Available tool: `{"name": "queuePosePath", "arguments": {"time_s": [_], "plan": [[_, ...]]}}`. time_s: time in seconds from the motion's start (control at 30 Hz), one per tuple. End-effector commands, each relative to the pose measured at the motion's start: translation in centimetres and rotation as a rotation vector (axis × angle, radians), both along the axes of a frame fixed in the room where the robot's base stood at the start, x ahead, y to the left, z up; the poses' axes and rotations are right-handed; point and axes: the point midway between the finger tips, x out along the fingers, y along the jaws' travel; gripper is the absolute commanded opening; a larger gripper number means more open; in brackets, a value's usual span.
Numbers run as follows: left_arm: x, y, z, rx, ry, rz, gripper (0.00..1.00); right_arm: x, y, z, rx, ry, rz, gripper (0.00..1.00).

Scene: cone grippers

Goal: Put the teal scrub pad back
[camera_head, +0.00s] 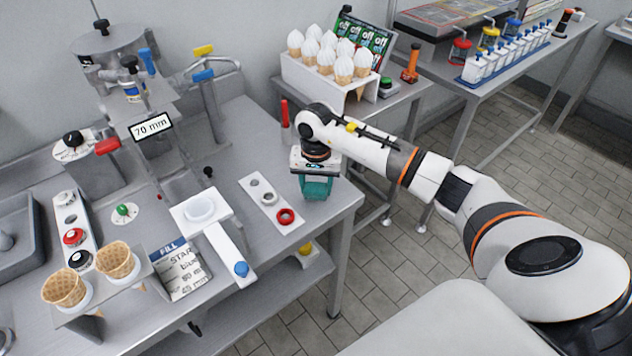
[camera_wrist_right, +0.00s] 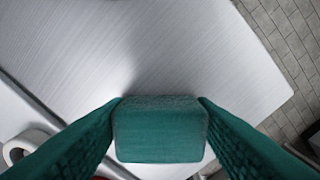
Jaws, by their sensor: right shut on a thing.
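The teal scrub pad (camera_wrist_right: 160,132) is a small block with rounded edges, and it sits between the two teal fingers of my right gripper in the right wrist view. My right gripper (camera_head: 316,192) is shut on the pad at the right end of the steel table (camera_head: 335,205) in the head view. There the pad and fingers blend into one teal shape. I cannot tell whether the pad touches the table top. My left gripper is not in view.
A white strip with a red ring (camera_head: 286,216) lies just left of my right gripper. A red upright handle (camera_head: 285,113) stands behind it. A white stand of cones (camera_head: 330,78) is on the farther table. The bare table corner lies beneath and beyond the pad (camera_wrist_right: 210,60).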

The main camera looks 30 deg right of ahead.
Motion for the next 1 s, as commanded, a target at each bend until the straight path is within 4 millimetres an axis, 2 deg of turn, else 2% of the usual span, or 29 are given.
{"name": "queuePosePath", "arguments": {"time_s": [0.3,0.33,0.47,0.73,0.87,1.0], "plan": [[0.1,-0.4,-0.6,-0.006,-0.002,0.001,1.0,0.0,0.0,-0.4,0.0,-0.001,0.0,0.29],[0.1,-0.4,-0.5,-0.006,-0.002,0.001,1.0,0.0,0.0,-0.4,0.0,-0.001,-0.001,0.52],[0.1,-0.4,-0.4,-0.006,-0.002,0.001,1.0,0.0,0.0,-0.2,0.001,-0.001,-0.001,0.72],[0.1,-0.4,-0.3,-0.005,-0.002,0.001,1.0,0.0,0.0,-0.2,0.001,-0.001,0.0,0.72],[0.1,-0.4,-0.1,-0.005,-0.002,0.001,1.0,0.1,0.0,0.5,0.0,-0.004,0.0,0.72],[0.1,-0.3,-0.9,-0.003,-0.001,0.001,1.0,0.1,-0.1,2.7,-0.001,-0.007,0.001,0.72]]}}
